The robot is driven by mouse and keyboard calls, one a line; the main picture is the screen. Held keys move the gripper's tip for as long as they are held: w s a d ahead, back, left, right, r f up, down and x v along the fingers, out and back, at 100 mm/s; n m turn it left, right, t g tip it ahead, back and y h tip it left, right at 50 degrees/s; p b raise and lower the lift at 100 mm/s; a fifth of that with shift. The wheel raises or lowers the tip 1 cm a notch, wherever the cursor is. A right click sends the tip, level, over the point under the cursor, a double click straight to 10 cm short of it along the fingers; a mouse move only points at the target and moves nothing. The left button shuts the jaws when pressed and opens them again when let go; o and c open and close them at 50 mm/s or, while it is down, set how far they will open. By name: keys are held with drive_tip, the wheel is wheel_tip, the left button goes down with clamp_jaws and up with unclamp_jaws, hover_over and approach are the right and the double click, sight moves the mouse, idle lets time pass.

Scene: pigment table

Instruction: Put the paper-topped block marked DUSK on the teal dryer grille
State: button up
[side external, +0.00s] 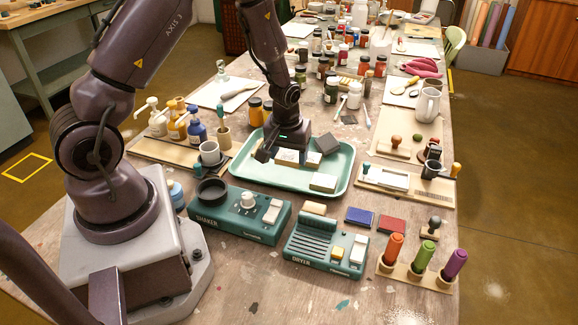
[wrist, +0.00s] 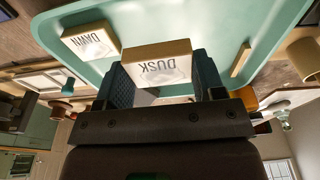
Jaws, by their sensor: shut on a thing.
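The block marked DUSK (wrist: 158,66), pale-topped with wooden sides, sits between the two fingers of my gripper (wrist: 162,78) in the wrist view. My gripper is shut on it. In the side view my gripper (side external: 283,153) is low over the green tray (side external: 246,176), with a pale block (side external: 291,158) at its fingers. I cannot tell whether the held block touches the tray. A second block, marked DAWN (wrist: 92,43), lies in the tray beside it. The teal dryer (side external: 325,246) stands in front of the tray; its ribbed grille (side external: 311,236) is on the left part of its top and bare.
A pale-topped block (side external: 324,182) and a dark square piece (side external: 327,144) are in the tray. The teal shaker (side external: 238,215) stands left of the dryer. A blue pad (side external: 360,216), a red pad (side external: 391,224) and a rack of coloured handles (side external: 418,273) are to its right.

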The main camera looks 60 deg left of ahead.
sight(292, 154)
drive_tip(key=r, duration=0.4)
drive_tip(key=shift+w+d, duration=0.1)
drive_tip(key=shift+d, duration=0.1)
drive_tip(key=s+d+m, duration=0.1)
drive_tip(key=d, duration=0.6)
drive_tip(key=s+d+m, duration=0.1)
drive_tip(key=s+d, duration=0.1)
drive_tip(key=d, duration=0.5)
drive_tip(key=s+d+m, duration=0.1)
drive_tip(key=d, duration=0.6)
drive_tip(key=shift+s+d+r, duration=0.1)
drive_tip(key=shift+s, duration=0.15)
drive_tip(key=shift+s+n, duration=0.4)
drive_tip(key=shift+s+a+n, duration=0.1)
drive_tip(key=shift+a+n, duration=0.15)
drive_tip(key=shift+n, duration=0.15)
drive_tip(key=shift+f+n, duration=0.3)
drive_tip(key=shift+n, duration=0.1)
drive_tip(key=shift+f, duration=1.9)
drive_tip(key=shift+f, duration=0.25)
